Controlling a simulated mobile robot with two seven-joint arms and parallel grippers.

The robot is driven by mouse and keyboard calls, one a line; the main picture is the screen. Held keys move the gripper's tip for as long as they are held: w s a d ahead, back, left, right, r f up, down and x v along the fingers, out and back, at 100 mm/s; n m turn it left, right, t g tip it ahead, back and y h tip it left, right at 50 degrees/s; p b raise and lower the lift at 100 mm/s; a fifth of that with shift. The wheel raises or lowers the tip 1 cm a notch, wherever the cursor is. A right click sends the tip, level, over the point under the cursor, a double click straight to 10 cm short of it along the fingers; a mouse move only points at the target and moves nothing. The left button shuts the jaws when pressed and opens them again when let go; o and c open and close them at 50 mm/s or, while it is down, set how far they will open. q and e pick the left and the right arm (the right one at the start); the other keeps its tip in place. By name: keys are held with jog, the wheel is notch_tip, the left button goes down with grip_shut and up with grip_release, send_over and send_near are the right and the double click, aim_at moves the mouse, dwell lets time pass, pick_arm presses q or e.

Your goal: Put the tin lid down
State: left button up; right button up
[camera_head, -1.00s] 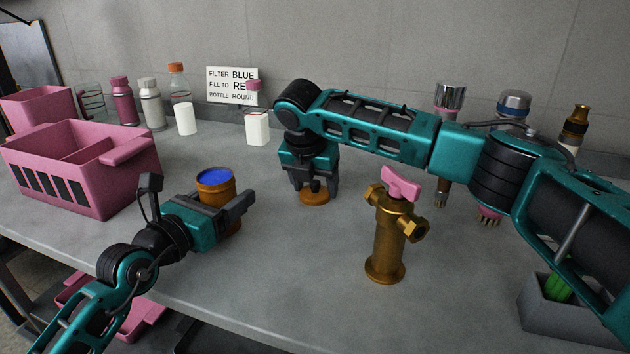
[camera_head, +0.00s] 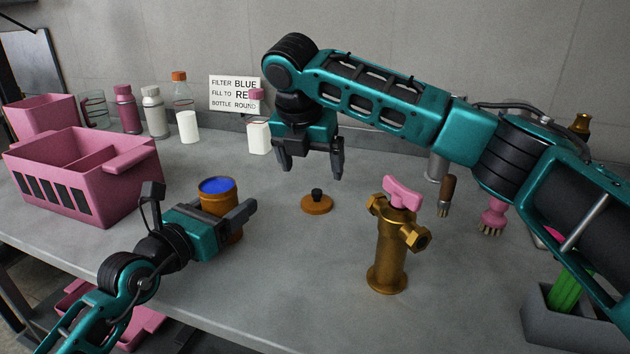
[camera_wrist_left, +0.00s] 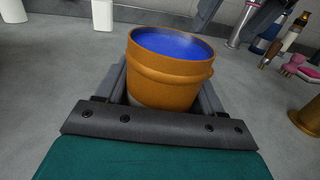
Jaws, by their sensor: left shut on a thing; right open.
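The tin lid (camera_head: 317,203) is an orange-brown disc with a black knob. It lies flat on the grey bench in the head view, left of the brass tap. My right gripper (camera_head: 309,168) is open and empty above the lid, apart from it. My left gripper (camera_head: 244,213) is shut around the orange-brown tin (camera_head: 218,198), which stands upright and open at the top with blue inside. The tin (camera_wrist_left: 170,82) also shows between the left fingers in the left wrist view.
A brass tap (camera_head: 388,250) with a pink handle stands right of the lid. A pink crate (camera_head: 120,185) is at the left. Bottles and a sign (camera_head: 234,93) line the back wall. Brushes (camera_head: 493,215) and a grey planter (camera_head: 548,318) are at the right. Bench around the lid is clear.

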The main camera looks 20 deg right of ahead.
jog(key=v, duration=0.4)
pick_arm(q)
jog(key=o, duration=1.2)
jog(key=shift+o, duration=0.2)
pick_arm(e)
jog(key=shift+f, duration=0.1)
